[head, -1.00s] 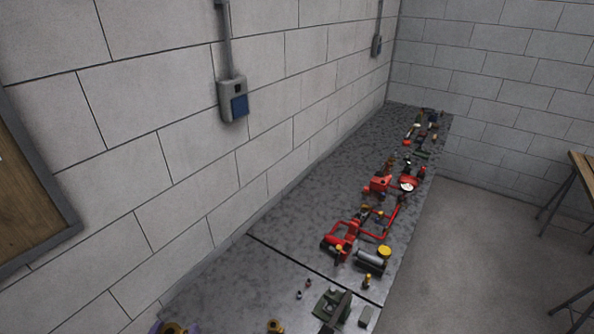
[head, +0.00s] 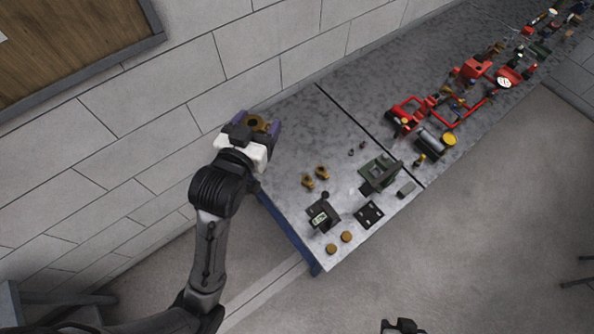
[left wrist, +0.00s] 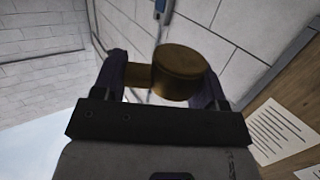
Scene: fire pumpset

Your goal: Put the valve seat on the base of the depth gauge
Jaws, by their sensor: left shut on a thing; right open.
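My left gripper (head: 258,127) is at the table's far left end by the wall, its purple fingers shut on a round brass part with a dark centre, which I take for the valve seat (head: 256,121). In the left wrist view the valve seat (left wrist: 178,72) shows as a brass cylinder with a side lug between the fingers (left wrist: 163,75). A dark device with a small lit display, probably the depth gauge (head: 321,216), stands near the table's front left corner, apart from the gripper. My right gripper (head: 403,325) shows only partly at the bottom edge, off the table.
Two brass fittings (head: 315,177) lie between the left gripper and the gauge. Two brown discs (head: 339,243), a black plate (head: 369,214) and a green vise-like device (head: 380,174) are nearby. Red pump parts (head: 414,112) stand further right. The table behind the fittings is clear.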

